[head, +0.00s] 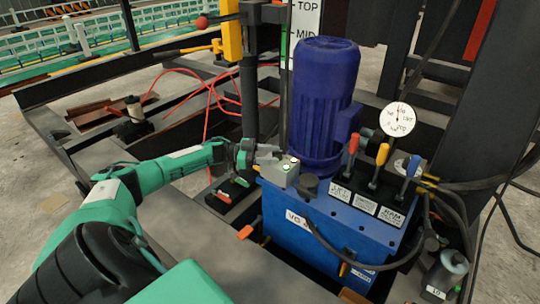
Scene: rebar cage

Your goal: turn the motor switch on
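The blue electric motor (322,100) stands upright on a blue hydraulic tank (335,235). A small grey box (279,173) with a light-coloured top sits at the tank's left corner, beside the motor's foot; it looks like the motor switch, but its buttons are too small to read. My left gripper (272,156) reaches in from the left with its tips at this box's upper left edge. I cannot tell whether the tips touch it, or how far the fingers are apart. My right gripper is not in view.
Red, yellow and blue levers (377,165) stand right of the motor, below a round gauge (397,119). Black hoses (480,187) run off right. A dark post (249,95) rises behind my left gripper. Orange cable (212,90) and steel beams (180,130) lie behind my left arm.

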